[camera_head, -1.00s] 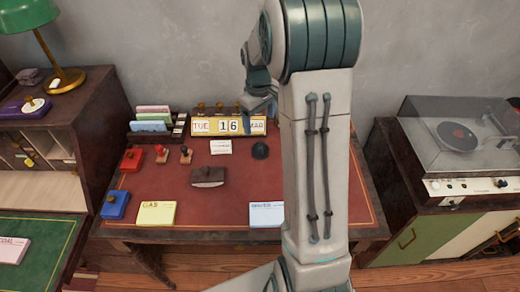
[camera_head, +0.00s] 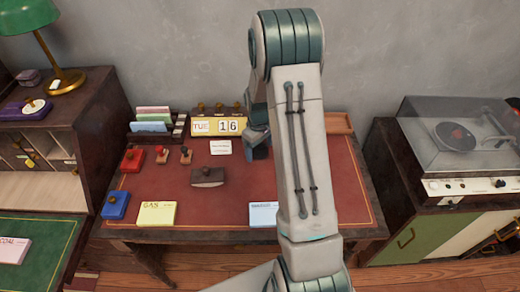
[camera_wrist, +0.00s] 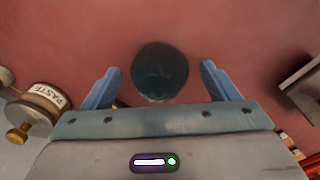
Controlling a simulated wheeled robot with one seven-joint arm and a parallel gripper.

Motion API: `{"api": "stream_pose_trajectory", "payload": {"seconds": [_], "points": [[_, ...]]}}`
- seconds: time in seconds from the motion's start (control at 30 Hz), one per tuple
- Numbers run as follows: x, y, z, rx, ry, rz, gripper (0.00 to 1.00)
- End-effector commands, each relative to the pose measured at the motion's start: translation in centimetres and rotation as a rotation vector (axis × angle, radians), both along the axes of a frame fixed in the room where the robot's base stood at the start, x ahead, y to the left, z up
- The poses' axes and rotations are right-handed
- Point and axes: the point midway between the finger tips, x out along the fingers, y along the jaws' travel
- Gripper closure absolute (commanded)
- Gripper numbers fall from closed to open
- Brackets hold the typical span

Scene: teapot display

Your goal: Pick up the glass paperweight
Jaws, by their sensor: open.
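The glass paperweight (camera_wrist: 160,72) is a dark, round, smooth dome on the red desk top in the wrist view. It lies between and just beyond the fingertips of my gripper (camera_wrist: 161,68), with a gap on each side. The two blue fingers are spread and nothing is held. In the head view my gripper (camera_head: 258,150) hangs low over the desk, and it and my arm hide the paperweight.
The red desk (camera_head: 235,208) holds a calendar (camera_head: 219,126), a blotter (camera_head: 208,177), two stamps, red and blue boxes, and notepads. A paste jar (camera_wrist: 40,105) shows left in the wrist view. A record player (camera_head: 460,140) stands right.

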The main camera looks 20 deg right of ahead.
Motion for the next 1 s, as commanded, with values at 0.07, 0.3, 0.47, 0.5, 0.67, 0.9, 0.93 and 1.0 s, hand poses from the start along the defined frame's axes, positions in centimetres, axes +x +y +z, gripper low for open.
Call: {"api": "stream_pose_trajectory", "payload": {"seconds": [0.07,0.3,0.47,0.5,0.67,0.9,0.93,1.0], "points": [[0.0,0.0,-0.2,0.0,0.0,0.0,0.19],[0.0,0.0,-0.2,0.0,0.0,0.0,0.36],[0.0,0.0,-0.2,0.0,0.0,0.0,0.76],[0.0,0.0,-0.2,-0.001,-0.001,0.0,0.76],[0.0,0.0,-0.1,-0.001,-0.001,0.0,0.76],[0.1,0.0,0.7,-0.001,-0.003,0.0,0.76],[0.1,0.0,1.0,-0.001,-0.003,0.0,0.76],[0.1,-0.1,1.9,-0.001,-0.006,0.0,0.76]]}}
